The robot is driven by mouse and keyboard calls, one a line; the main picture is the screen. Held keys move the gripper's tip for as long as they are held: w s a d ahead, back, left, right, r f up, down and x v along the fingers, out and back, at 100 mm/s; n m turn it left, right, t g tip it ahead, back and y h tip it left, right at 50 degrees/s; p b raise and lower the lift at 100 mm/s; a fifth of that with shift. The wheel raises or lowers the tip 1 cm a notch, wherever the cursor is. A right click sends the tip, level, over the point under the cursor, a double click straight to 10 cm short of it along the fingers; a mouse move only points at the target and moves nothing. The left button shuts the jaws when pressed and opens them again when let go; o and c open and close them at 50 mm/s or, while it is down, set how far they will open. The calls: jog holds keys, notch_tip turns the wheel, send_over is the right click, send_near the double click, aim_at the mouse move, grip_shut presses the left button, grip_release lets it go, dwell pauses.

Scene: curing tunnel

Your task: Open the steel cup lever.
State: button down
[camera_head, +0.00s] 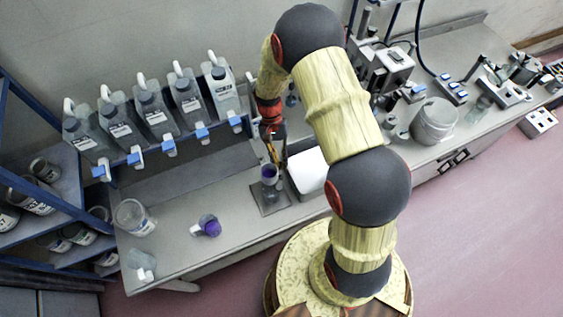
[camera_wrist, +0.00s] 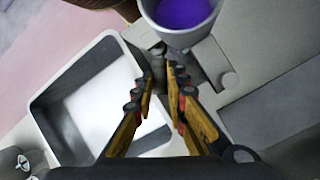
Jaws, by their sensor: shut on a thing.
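A steel-grey cup (camera_head: 269,174) with purple liquid stands on a dark square plate (camera_head: 267,207) on the bench. In the wrist view the cup (camera_wrist: 148,8) is at the top, just beyond my fingertips. My gripper (camera_head: 273,152) points down at the cup. In the wrist view my gripper (camera_wrist: 161,72) has its two yellow fingers close together, shut on a small grey part (camera_wrist: 158,62) beside the cup wall. This part looks like the cup's lever, but the fingers hide most of it.
A grey tray with a white inside (camera_head: 308,170) is right beside the cup. A beaker with purple liquid (camera_head: 208,226) and a clear jar (camera_head: 133,216) stand to the left on the bench. Several bottles with blue taps (camera_head: 157,115) line the back.

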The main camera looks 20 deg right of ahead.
dwell(0.4)
jog(key=c, duration=1.8)
grip_release()
jog(key=v, duration=1.2)
jog(key=shift+a, duration=0.1)
